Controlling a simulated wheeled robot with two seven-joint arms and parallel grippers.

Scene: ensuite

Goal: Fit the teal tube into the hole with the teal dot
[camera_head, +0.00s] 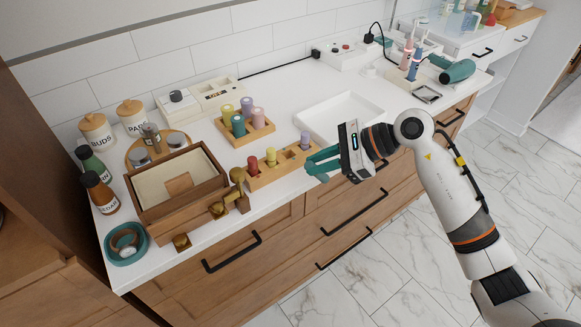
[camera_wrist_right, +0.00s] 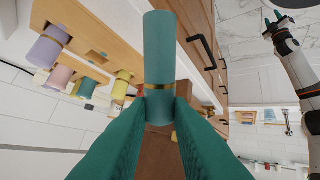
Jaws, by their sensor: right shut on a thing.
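My right gripper (camera_head: 312,166) is shut on a teal tube, beyond the front edge of the counter beside the front wooden rack (camera_head: 264,179). In the right wrist view the teal tube (camera_wrist_right: 160,48) has a gold band and sits between the teal fingertips (camera_wrist_right: 160,108). The front rack holds a red tube (camera_head: 253,166), a yellow tube (camera_head: 271,157) and a lavender tube (camera_head: 305,140), with empty room between yellow and lavender.
A rear rack (camera_head: 262,134) holds several tubes, one also teal (camera_head: 238,126). A white tray (camera_head: 340,113) lies to the right of it. A wooden box (camera_head: 178,212) with a brass-coloured fitting (camera_head: 237,178) stands at the left. Drawer handles (camera_head: 355,212) project below the counter.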

